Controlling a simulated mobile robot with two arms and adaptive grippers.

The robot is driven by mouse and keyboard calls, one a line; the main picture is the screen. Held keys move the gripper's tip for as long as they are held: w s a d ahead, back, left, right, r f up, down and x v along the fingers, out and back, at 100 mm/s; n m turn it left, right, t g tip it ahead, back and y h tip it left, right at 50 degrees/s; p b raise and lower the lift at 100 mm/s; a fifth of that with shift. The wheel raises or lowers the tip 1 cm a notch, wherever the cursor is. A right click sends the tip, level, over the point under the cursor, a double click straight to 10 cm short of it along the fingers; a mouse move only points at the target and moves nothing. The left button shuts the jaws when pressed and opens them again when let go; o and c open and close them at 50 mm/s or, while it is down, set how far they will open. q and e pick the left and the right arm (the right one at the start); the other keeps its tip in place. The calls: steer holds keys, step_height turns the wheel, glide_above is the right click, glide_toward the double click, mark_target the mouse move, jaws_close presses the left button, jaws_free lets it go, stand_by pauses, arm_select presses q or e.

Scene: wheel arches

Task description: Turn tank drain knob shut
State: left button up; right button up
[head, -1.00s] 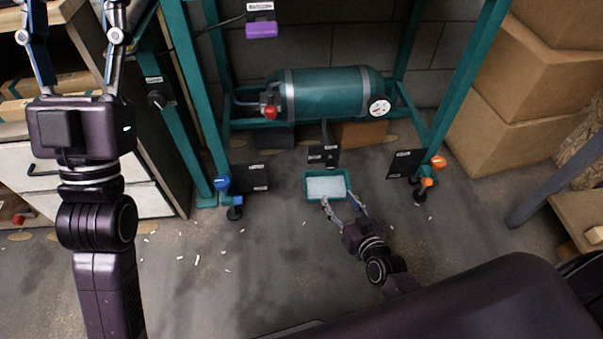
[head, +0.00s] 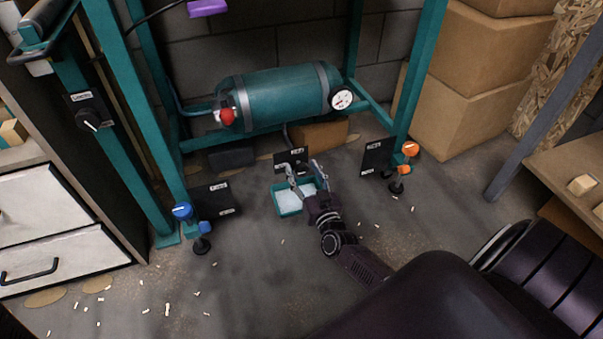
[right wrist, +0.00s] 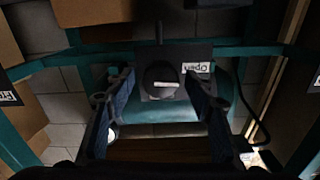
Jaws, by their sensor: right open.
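The tank drain knob (right wrist: 160,82) is round and black with a white pointer, on a dark plate in the right wrist view. Its pointer lies level, aimed at a white label (right wrist: 197,67) that reads "Open" upside down. In the head view the plate (head: 291,158) stands low beneath the teal tank (head: 285,97); the knob is not clear there. My right gripper (head: 305,167) is open, and it also shows in the right wrist view (right wrist: 159,88). Its fingers appear either side of the knob; contact cannot be told. My left gripper is out of view.
A teal tray (head: 288,202) with white contents lies on the floor below my right gripper. Blue (head: 183,211) and orange (head: 410,149) handles flank it near the frame legs. A red valve (head: 227,116) and gauge (head: 341,97) sit on the tank. Cardboard boxes (head: 465,85) stand right.

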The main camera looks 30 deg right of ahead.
steer(key=shift+w+d, duration=0.1)
steer(key=shift+w, duration=0.4)
steer(key=shift+c, duration=0.2)
steer(key=c, duration=1.1)
